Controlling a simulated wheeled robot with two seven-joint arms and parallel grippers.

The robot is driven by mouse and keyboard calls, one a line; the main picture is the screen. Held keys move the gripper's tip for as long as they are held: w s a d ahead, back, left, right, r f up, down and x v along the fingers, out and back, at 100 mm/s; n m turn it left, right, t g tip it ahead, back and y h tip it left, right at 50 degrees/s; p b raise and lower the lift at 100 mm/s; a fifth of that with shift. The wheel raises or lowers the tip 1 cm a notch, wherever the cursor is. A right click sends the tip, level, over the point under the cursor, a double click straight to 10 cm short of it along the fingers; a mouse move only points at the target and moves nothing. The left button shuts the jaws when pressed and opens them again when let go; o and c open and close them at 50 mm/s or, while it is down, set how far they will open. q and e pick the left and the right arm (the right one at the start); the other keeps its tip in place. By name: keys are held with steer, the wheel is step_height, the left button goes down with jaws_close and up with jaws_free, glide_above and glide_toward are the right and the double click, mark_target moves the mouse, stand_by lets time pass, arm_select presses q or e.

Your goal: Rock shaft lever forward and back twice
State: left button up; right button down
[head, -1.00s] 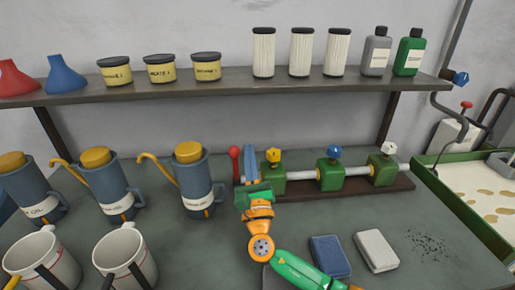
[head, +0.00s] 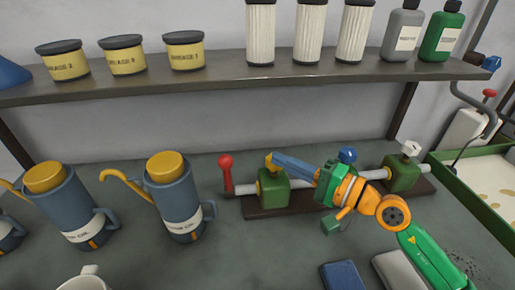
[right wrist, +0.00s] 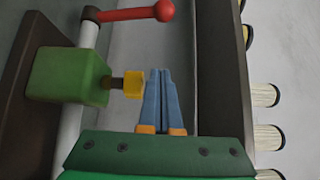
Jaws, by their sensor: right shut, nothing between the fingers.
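The shaft lever (head: 227,174), red with a ball knob, stands roughly upright at the left end of the pale shaft (head: 376,174). It also shows at the top of the right wrist view (right wrist: 135,13). My right gripper (head: 274,157) reaches in from the right with its blue fingers pointing left, by the yellow cap on the left green block (head: 272,188). Its fingers are shut and empty, right of the lever and apart from it. In the right wrist view the fingertips are beside the yellow cap (right wrist: 133,84); I cannot tell whether they touch. My left gripper is not in view.
Other green blocks with a blue cap (head: 347,155) and a white cap (head: 411,148) carry the shaft. Blue oil cans (head: 175,205) stand left of the lever. A shelf (head: 220,68) with jars and filters runs above. A green-rimmed tray (head: 465,198) is at right.

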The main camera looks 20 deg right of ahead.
mark_target(228, 178)
steer(key=w+a+p, duration=0.1)
steer(key=w+a+r+p, duration=0.1)
steer(key=p, duration=0.1)
steer(key=shift+w, duration=0.25)
steer(key=w+a+f+p, duration=0.1)
steer(key=w+a+p, duration=0.1)
steer(key=a+p, duration=0.3)
steer(key=shift+a, duration=0.6)
steer(key=shift+w+f, duration=0.1)
steer(key=shift+w, duration=0.05)
